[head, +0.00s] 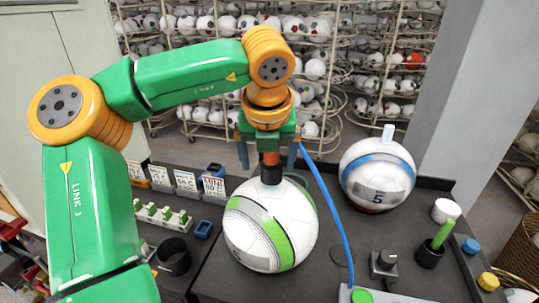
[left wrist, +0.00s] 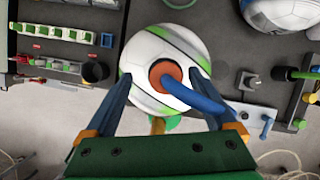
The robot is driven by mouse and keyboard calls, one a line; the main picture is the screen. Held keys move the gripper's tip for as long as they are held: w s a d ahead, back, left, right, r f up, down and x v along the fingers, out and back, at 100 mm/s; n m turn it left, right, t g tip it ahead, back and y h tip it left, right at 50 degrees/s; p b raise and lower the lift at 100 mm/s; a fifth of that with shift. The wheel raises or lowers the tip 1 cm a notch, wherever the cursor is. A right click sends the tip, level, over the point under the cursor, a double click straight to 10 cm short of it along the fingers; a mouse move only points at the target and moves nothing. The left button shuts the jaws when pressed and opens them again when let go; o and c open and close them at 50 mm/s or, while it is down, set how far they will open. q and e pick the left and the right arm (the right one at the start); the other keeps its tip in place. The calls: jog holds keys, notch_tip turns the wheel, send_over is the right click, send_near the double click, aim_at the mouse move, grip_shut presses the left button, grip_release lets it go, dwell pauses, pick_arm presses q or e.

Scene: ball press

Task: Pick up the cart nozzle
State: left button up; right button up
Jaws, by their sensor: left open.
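The cart nozzle (head: 271,158) looks like an orange-red grip with a dark lower collar. It stands upright on top of the white ball with green bands (head: 262,243). A blue hose (head: 336,215) runs from it to the table's front. In the left wrist view the nozzle (left wrist: 162,72) shows from above, with the hose leaving toward the lower right. My left gripper (head: 268,153) points down over the ball, and its open blue fingers are on either side of the nozzle. In the left wrist view, gaps show between fingers and nozzle. My right gripper is not in view.
A second ball (head: 365,170) marked 5 sits at the back right. A black cup (head: 429,256) with a green stick, a knob block (head: 384,266) and coloured caps stand at the right. A black cup (head: 173,258) and card holders (head: 187,187) stand left of the ball.

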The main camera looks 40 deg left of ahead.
pick_arm(q)
jog(key=shift+w+a+f, duration=0.1)
jog(key=shift+w+f, duration=0.2)
jog(key=shift+w, duration=0.4)
jog(key=shift+c, duration=1.1)
jog(key=shift+s+r, duration=0.15)
jog(key=shift+s, duration=0.2)
jog(key=c, duration=1.1)
grip_shut()
jog(key=shift+w, duration=0.15)
